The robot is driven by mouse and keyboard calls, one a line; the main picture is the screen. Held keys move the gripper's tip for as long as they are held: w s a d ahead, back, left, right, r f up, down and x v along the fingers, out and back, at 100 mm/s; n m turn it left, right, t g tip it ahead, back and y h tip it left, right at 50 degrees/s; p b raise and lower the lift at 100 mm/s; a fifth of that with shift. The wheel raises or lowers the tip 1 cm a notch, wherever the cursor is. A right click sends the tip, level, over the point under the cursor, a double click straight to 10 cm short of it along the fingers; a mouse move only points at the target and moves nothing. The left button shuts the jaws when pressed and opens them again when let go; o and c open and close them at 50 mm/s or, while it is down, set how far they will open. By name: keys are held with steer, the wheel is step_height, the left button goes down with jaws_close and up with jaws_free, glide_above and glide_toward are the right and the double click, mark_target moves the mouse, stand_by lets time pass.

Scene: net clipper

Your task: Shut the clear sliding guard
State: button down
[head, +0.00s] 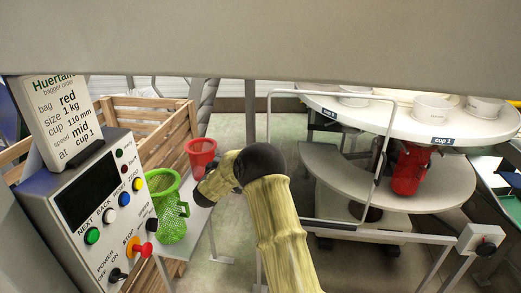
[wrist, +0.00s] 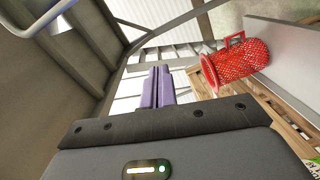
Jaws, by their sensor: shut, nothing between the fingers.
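The clear guard (head: 330,92) appears in the head view as a thin grey tubular frame with a see-through middle. It stands upright in front of the left part of the round white table, and its right edge is just left of the red net under cup 1 (head: 408,168). My gripper (wrist: 158,88) shows in the wrist view with its purple fingers together and nothing between them. In the head view my gripper is hidden behind my arm, so its distance from the guard is unclear. A curved grey bar crosses the wrist view beyond the fingers; I cannot tell whether it is the guard's.
A control box (head: 95,205) with coloured buttons stands at left. A green net (head: 168,215) and a red net (head: 201,152), also in the wrist view (wrist: 238,65), are on a shelf beside wooden crates (head: 165,115). A low rail ends in a grey box (head: 482,240) at right.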

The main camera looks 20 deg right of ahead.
steer(key=d+h, duration=0.1)
steer(key=d+f+g+h, duration=0.1)
steer(key=d, duration=0.1)
steer(key=d+g+h, duration=0.1)
steer(key=h, duration=0.1)
steer(key=shift+s+d+f, duration=0.25)
steer(key=shift+d+f, duration=0.05)
steer(key=shift+f, duration=0.1)
steer(key=shift+w+d, duration=0.1)
steer(key=w+d+p, duration=0.4)
steer(key=d, duration=0.6)
steer(key=shift+d+p, duration=0.25)
steer(key=shift+p, duration=0.1)
steer(key=shift+d, duration=0.15)
